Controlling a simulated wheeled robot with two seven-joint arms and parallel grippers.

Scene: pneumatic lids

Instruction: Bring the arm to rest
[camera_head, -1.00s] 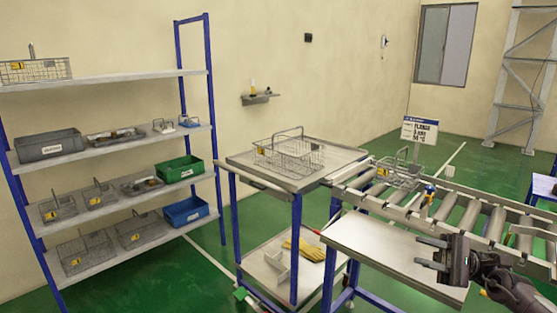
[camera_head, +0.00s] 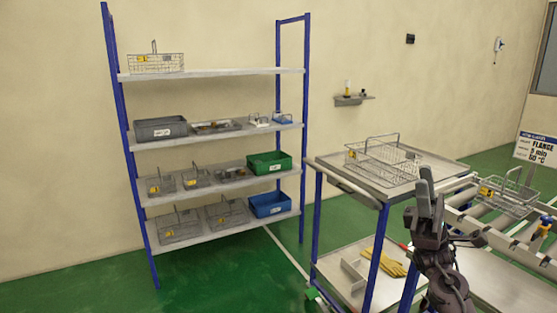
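My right gripper (camera_head: 424,184) is at the lower right of the head view, fingers pointing up, in front of the steel-topped cart (camera_head: 335,173). The fingers partly overlap from this angle; they look apart, with nothing seen between them. A wire basket (camera_head: 368,164) with a raised handle and a yellow tag stands on the cart top, behind and left of the gripper. Another wire basket (camera_head: 510,198) sits on the roller conveyor (camera_head: 535,262) to the right. My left gripper is out of view.
A blue-framed shelf rack (camera_head: 222,73) at left holds wire baskets, a grey bin (camera_head: 160,129), a green bin (camera_head: 270,163) and a blue bin (camera_head: 270,205). Yellow gloves (camera_head: 385,262) lie on the cart's lower shelf. A sign (camera_head: 535,148) reads FLANGE. Green floor before the rack is clear.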

